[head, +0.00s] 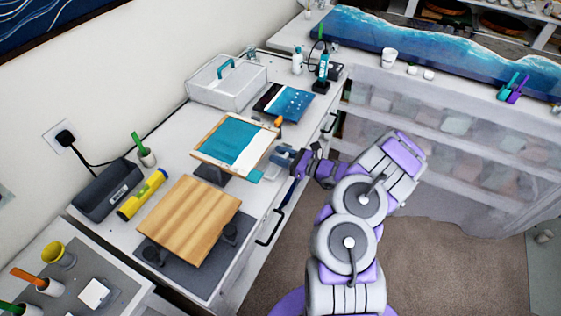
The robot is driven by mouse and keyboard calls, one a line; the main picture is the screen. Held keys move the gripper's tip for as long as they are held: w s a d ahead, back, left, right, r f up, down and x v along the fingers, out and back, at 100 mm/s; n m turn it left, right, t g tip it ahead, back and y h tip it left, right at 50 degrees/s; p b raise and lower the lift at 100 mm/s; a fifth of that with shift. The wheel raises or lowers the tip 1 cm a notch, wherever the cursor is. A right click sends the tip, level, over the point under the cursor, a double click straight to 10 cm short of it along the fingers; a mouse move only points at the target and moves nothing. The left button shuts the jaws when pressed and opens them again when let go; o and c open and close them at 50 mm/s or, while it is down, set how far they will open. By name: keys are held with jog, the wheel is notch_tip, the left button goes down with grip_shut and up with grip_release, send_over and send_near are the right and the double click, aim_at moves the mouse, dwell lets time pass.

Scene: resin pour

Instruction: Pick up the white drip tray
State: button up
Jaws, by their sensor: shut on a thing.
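The white drip tray (262,138) has a pale rim, tan edges and a teal pool on its face. It sits over the middle of the white bench, slightly tilted. My gripper (280,160) comes from the right and is shut on the tray's right edge. The fingertips are small and partly hidden. A dark block (210,174) shows under the tray's near left side; I cannot tell whether they touch. A small teal piece (255,176) shows just below the tray's near right corner.
A wooden board (190,220) on dark supports stands nearer on the bench (175,180). A blue-and-black panel (285,102) and a white bin (228,85) lie beyond. A yellow tube (142,194) and dark box (107,188) are left. Drawer handles project at the front.

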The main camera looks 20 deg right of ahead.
jog(key=shift+c, duration=0.5)
jog(key=shift+r, duration=0.45)
notch_tip(320, 180, up, 3)
jog(key=shift+r+p, duration=0.1)
jog(key=shift+p, duration=0.55)
jog(key=s+a+r+p, duration=0.1)
jog(key=s+a+p, duration=0.2)
jog(key=s, duration=1.2)
jog(key=shift+s+a, duration=0.25)
jog(key=shift+a, duration=0.2)
jog(key=shift+s, duration=0.1)
